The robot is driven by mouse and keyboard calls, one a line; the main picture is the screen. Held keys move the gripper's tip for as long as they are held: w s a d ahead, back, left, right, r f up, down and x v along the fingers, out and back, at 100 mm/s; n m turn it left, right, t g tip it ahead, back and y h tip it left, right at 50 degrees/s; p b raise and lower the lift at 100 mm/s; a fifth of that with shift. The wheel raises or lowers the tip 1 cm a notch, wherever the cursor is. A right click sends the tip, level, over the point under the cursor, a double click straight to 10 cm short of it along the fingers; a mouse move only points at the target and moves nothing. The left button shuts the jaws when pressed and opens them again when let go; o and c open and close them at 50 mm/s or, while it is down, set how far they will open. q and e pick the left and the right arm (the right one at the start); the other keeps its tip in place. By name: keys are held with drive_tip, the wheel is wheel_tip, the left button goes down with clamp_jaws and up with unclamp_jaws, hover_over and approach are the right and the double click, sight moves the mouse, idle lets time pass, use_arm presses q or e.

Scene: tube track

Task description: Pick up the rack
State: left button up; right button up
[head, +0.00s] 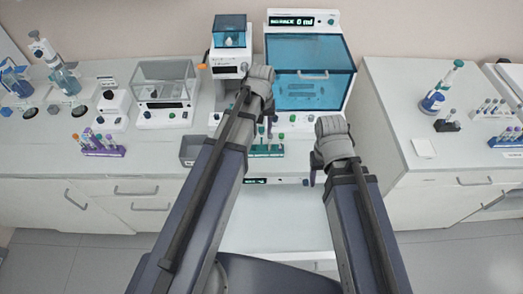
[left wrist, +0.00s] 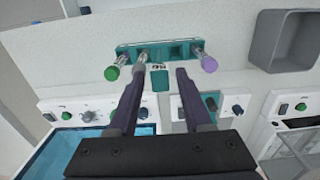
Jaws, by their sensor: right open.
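A teal rack (head: 268,151) with several tubes stands on the counter at the middle in the head view, partly hidden behind my left arm. The left wrist view shows this rack (left wrist: 178,49) close up, with a green-capped tube (left wrist: 111,73), a purple-capped tube (left wrist: 209,64) and a grey-ended tube. A teal tab with a label (left wrist: 160,79) sticks out from the rack. My left gripper (left wrist: 161,72) is open, its fingers on either side of the tab with gaps showing. My right gripper (head: 316,176) is open and empty, right of the rack, in front of the counter.
A blue-windowed machine (head: 310,75) stands behind the rack. A grey bin (head: 193,150) is on its left. A purple rack (head: 101,150) with tubes stands further left.

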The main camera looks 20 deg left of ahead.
use_arm(q)
clamp_jaws()
idle(0.3)
drive_tip(key=shift+r, duration=0.1)
